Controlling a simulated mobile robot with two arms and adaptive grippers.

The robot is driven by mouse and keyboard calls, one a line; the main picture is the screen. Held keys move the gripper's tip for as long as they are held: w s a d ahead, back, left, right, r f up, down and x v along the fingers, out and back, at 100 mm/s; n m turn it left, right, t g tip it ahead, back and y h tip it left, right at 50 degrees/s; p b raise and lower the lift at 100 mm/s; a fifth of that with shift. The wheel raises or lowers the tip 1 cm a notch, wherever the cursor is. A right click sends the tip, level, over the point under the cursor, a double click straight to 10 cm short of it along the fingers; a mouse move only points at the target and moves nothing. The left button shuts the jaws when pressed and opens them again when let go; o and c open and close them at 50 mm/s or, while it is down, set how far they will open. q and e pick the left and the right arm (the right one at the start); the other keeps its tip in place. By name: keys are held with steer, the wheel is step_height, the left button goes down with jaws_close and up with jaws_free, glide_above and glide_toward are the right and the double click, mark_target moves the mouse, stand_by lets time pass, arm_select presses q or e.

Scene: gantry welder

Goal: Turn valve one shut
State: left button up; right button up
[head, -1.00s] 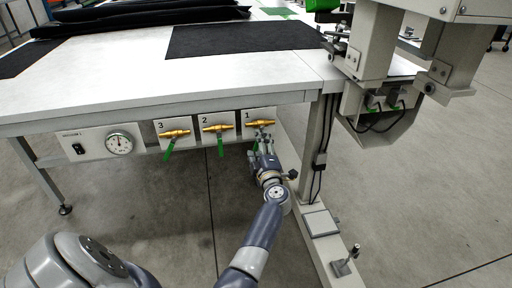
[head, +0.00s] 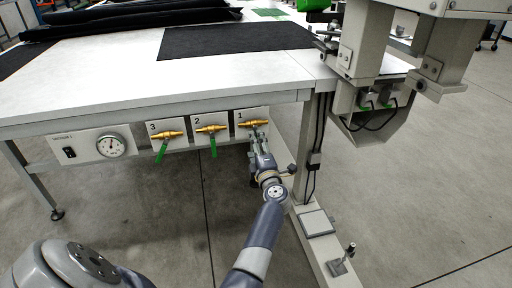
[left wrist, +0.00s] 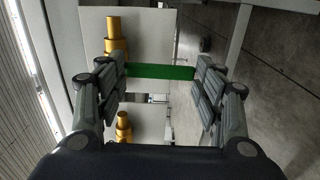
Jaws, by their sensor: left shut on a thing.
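Valve one (head: 253,123) is a brass valve on a white plate marked 1, at the right end of the row under the table's front edge. My left gripper (head: 257,143) is at this valve, just below its brass body, and mostly hides its lever in the head view. In the left wrist view, the green lever (left wrist: 160,72) runs across between the two fingers of the left gripper (left wrist: 160,80), which is shut on it. The brass body (left wrist: 115,40) shows to the left of the lever there. My right gripper is not in view.
Valve two (head: 211,129) and valve three (head: 168,134) stand to the left, with green levers hanging down. A gauge (head: 111,145) is further left. The table leg (head: 310,150) and gantry post are close on the right.

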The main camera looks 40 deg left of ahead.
arm_select(q)
steer(key=o, duration=1.5)
steer(key=shift+f, duration=0.1)
